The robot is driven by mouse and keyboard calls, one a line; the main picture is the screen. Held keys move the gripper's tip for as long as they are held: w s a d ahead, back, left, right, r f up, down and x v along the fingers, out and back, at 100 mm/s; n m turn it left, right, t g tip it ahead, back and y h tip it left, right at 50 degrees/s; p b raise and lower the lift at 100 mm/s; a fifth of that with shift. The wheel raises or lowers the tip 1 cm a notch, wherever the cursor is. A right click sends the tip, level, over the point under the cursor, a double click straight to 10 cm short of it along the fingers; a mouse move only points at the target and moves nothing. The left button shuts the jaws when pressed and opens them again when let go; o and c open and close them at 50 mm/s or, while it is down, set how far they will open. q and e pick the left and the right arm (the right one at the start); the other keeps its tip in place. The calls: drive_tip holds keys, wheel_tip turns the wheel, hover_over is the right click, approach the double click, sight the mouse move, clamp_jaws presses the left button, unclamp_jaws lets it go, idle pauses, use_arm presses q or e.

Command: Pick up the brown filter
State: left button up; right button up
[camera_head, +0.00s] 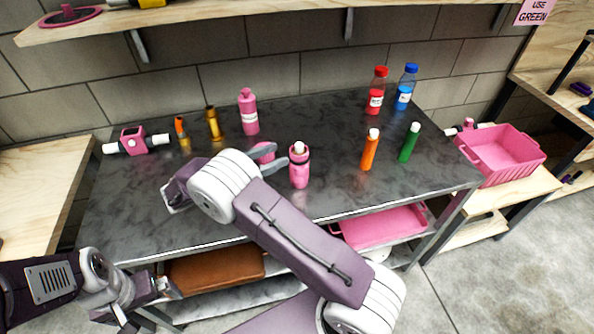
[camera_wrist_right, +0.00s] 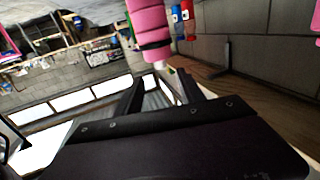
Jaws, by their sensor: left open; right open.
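No thing is plainly a brown filter. A gold-brown cylinder (camera_head: 213,123) with a dark top stands at the back left of the dark table (camera_head: 240,195). A smaller orange and gold one (camera_head: 182,134) stands left of it. My right gripper (camera_head: 284,154) is open above the table, its fingers pointing at a pink bottle (camera_head: 299,168) with a pale cap. In the right wrist view a pink bottle (camera_wrist_right: 150,28) is beyond the open fingers (camera_wrist_right: 160,92); contact cannot be told. My left gripper (camera_head: 153,309) is open and empty, low at the table's front left.
A pink bottle (camera_head: 249,112), red bottle (camera_head: 376,92), blue bottle (camera_head: 405,88), orange tube (camera_head: 370,150) and green tube (camera_head: 409,143) stand on the table. A pink device (camera_head: 133,140) lies left. A brown bin (camera_head: 215,267) and pink tray (camera_head: 384,228) are below. A pink crate (camera_head: 500,168) is right.

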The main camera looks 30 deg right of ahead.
sight(295, 147)
drive_tip(key=d, duration=0.5)
drive_tip(key=d+p, duration=0.1)
drive_tip(key=d, duration=0.2)
drive_tip(key=shift+w+d, duration=0.35)
drive_tip(key=shift+a, duration=0.1)
drive_tip(key=shift+c, duration=0.9)
clamp_jaws()
